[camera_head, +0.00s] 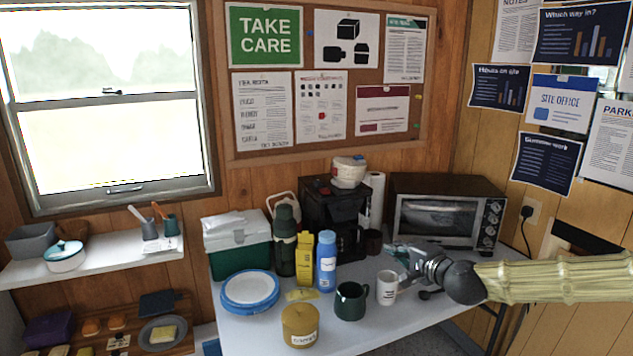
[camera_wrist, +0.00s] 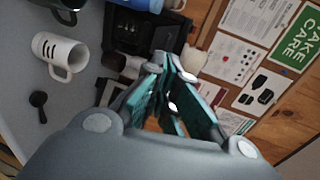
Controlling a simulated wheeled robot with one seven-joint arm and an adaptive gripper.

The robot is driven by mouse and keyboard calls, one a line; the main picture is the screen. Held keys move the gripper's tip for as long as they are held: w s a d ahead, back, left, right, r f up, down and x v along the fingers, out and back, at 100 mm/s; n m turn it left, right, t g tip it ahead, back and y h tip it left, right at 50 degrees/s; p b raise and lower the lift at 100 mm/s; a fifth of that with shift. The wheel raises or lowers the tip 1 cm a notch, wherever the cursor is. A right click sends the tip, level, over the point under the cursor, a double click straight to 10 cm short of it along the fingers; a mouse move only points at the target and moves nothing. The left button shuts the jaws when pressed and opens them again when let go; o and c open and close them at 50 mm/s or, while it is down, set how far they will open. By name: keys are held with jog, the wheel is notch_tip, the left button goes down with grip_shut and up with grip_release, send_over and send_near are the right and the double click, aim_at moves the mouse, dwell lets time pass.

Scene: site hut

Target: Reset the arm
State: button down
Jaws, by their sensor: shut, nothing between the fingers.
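My gripper (camera_head: 393,264) reaches in from the right of the head view, over the white table (camera_head: 240,325). Its fingers are shut and empty. In the wrist view the teal-lined fingers (camera_wrist: 172,72) come together at their tips. A white mug (camera_head: 387,288) stands just below the gripper in the head view and shows at the left of the wrist view (camera_wrist: 60,56). The gripper hides part of the table and the front of the toaster oven's lower edge.
A dark green mug (camera_head: 351,301), blue bottle (camera_head: 326,262), coffee maker (camera_head: 332,212) and toaster oven (camera_head: 446,213) crowd around the gripper. A mustard canister (camera_head: 300,325) and blue-rimmed plates (camera_head: 250,289) stand at the left. A dark spoon (camera_wrist: 38,104) lies by the mug.

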jog(key=s+a+f+n+g, duration=0.2)
jog(key=s+a+f+g, duration=0.15)
jog(key=s+f, duration=0.5)
jog(key=s+a+f+n+g, duration=0.2)
jog(key=s+a+f, duration=0.25)
jog(key=f, duration=0.75)
jog(key=s+a+f+n+g, duration=0.2)
jog(key=s+a+f, duration=0.1)
jog(key=s+f, duration=0.55)
jog(key=s+d+f+n+g+h, duration=0.3)
jog(key=s+f+g, duration=0.1)
jog(key=s+f, duration=1)
jog(key=s+d+f+n+g+h, duration=0.1)
jog(key=s+d+n, duration=0.1)
jog(key=s+d, duration=0.3)
jog(key=s+d+f+n+g+h, duration=0.1)
jog(key=s+d, duration=0.4)
jog(key=s, duration=0.6)
jog(key=shift+s+d+f+n+g+h, duration=0.15)
jog(key=shift+f+n+g+h, duration=0.25)
jog(key=shift+f+g+h, duration=0.1)
